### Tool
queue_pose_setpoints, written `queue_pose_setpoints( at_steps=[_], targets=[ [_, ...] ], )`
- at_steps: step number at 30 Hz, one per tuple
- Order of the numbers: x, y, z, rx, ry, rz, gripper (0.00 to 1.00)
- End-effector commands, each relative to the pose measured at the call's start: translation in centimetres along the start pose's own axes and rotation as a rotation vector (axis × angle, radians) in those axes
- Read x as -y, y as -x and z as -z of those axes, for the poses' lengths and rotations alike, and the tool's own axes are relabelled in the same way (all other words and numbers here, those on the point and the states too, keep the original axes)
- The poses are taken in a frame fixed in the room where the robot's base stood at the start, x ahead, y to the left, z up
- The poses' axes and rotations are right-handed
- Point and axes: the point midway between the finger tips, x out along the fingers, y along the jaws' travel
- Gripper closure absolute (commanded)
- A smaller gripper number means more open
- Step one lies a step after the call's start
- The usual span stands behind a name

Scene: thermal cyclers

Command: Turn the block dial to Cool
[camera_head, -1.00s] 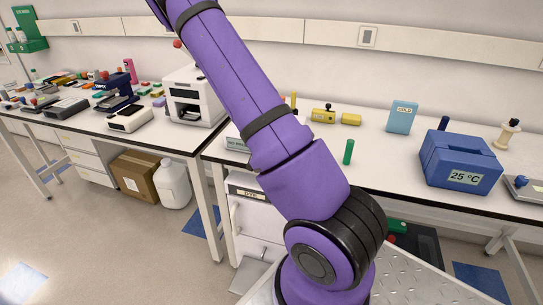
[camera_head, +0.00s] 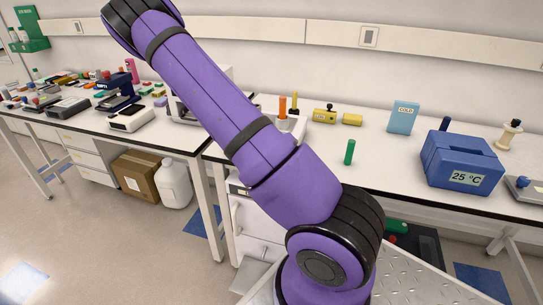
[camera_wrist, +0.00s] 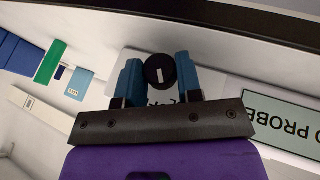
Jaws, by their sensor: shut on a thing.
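The dial (camera_wrist: 160,70) is a round black knob with a white pointer mark, on a pale panel in the wrist view. My gripper (camera_wrist: 158,77) has its two blue fingers shut on the dial, one on each side. The white mark runs nearly up and down in that view. Dark lettering (camera_wrist: 190,98) beside the dial is mostly covered by a finger, so I cannot read the setting. A pale green display (camera_wrist: 290,121) to the right reads "PROBE", with part of it cut off. The head view does not show my gripper or the dial.
The head view shows a blue box (camera_head: 462,165) reading 25 °C, a green cylinder (camera_head: 349,152), a light blue COLD box (camera_head: 403,118) and yellow blocks (camera_head: 324,116) on the right bench. An orange tube (camera_head: 282,107) stands close behind my arm.

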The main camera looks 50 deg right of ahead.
Motion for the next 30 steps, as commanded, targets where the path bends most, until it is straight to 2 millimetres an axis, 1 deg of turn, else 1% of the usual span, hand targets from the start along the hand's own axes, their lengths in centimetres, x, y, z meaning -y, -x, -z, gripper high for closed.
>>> queue_pose_setpoints(
  at_steps=[2,3,5,6,13,17,20,30],
  targets=[
    [0.0,0.0,-0.1,0.001,0.001,0.000,0.91],
    [0.0,0.0,-0.1,0.001,0.001,0.000,0.58],
    [0.0,0.0,-0.1,0.001,0.001,0.000,0.44],
    [0.0,0.0,-0.1,0.001,0.001,0.000,0.41],
    [0.0,0.0,0.0,0.000,0.001,0.000,0.41],
    [0.1,0.7,0.0,-0.001,0.001,0.002,0.41],
    [0.1,2.0,0.0,-0.002,0.001,0.002,0.41],
    [0.1,8.1,-0.1,-0.001,0.003,0.003,0.41]
  ],
)
